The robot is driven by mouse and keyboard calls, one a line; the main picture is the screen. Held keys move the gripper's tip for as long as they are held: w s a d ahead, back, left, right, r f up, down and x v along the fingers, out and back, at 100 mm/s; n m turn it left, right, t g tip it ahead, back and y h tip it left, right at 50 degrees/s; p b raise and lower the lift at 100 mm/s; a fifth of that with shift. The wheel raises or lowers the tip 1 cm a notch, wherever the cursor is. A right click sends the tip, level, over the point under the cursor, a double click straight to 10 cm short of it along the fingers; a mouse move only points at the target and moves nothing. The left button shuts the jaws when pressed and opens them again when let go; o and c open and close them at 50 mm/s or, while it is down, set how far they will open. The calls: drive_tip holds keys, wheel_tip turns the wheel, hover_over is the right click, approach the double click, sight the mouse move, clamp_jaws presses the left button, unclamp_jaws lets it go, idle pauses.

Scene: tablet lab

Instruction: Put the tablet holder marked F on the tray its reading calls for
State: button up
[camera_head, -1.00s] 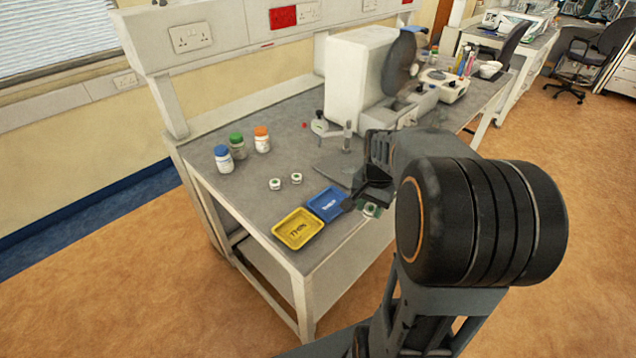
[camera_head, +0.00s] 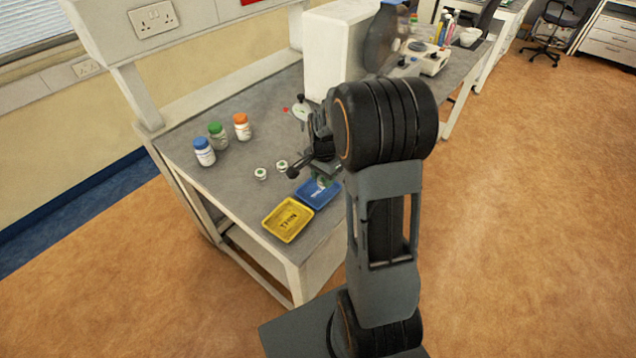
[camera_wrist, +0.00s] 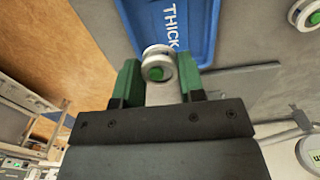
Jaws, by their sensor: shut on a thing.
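My gripper (camera_wrist: 160,82) is shut on a small white round tablet holder (camera_wrist: 156,52) with a green centre. Its letter cannot be read. The held holder appears over the near end of the blue tray (camera_wrist: 205,45), marked THICK, in the wrist view; its height above the tray is hard to judge. In the head view my gripper (camera_head: 308,172) is at the far side of the blue tray (camera_head: 328,197). The yellow tray (camera_head: 270,222), marked THIN, lies beside it, empty. Two more white holders, a left one (camera_head: 261,174) and a right one (camera_head: 282,166), stand on the bench, letters unreadable.
Blue-capped (camera_head: 204,152), green-capped (camera_head: 217,135) and orange-capped (camera_head: 242,126) bottles stand at the bench's back left. A dial gauge (camera_wrist: 312,152) on a grey plate (camera_wrist: 235,90) is close to my gripper. A large white machine (camera_head: 335,50) stands farther back.

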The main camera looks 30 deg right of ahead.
sight(319, 192)
drive_tip(key=shift+w+a+f, duration=0.25)
drive_tip(key=shift+w+f, duration=0.3)
drive_tip(key=shift+f, duration=0.1)
drive_tip(key=f, duration=0.3)
drive_tip(key=shift+w+p, duration=0.2)
drive_tip(key=shift+p, duration=0.1)
drive_tip(key=shift+f, duration=0.25)
drive_tip(key=shift+f, duration=0.2)
drive_tip(key=o, duration=1)
drive_tip(key=shift+c, duration=0.2)
